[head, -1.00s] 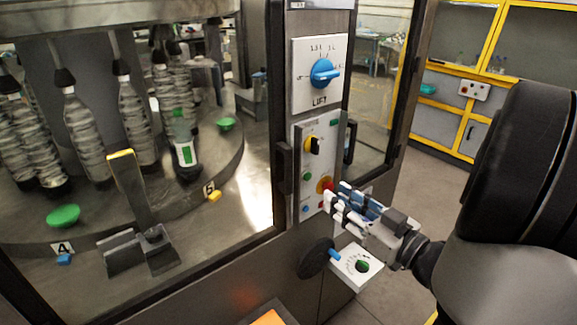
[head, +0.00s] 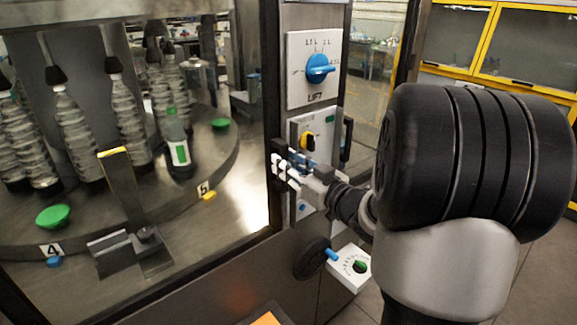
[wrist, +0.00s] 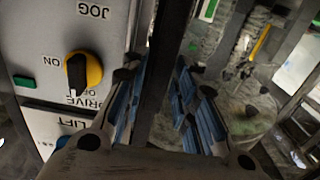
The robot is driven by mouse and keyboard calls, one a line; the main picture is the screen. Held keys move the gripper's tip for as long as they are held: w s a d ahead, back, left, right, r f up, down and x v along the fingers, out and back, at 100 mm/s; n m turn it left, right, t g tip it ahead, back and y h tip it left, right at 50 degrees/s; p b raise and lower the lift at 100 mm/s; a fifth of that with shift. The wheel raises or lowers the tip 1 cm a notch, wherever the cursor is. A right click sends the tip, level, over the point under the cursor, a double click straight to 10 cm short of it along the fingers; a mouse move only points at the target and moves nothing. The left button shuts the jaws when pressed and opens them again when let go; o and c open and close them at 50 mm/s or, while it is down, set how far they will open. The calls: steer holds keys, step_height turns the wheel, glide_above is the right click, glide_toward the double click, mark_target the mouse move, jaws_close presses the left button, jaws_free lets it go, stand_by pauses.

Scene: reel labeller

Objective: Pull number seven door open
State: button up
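The near glass door (head: 262,120) has a dark frame and stands closed beside the control panel. I see no number seven on it. My gripper (head: 284,168) is at the dark upright edge and handle area of this door, and it hides most of the handle. In the wrist view my gripper (wrist: 160,105) has its blue-padded fingers apart, one on each side of a dark upright bar (wrist: 165,50). I cannot tell whether the pads touch the bar. A second dark handle (head: 347,138) is on the door right of the panel.
The control panel carries a blue lift knob (head: 320,68) and a yellow-black drive switch (wrist: 83,71). Below, a black round handwheel (head: 312,258) and a white dial box (head: 350,267) stick out. Behind the glass are several bottles (head: 75,130) and labels 4 and 5.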

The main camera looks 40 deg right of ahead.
steer(key=shift+c, duration=0.3)
jaws_close()
stand_by(0.3)
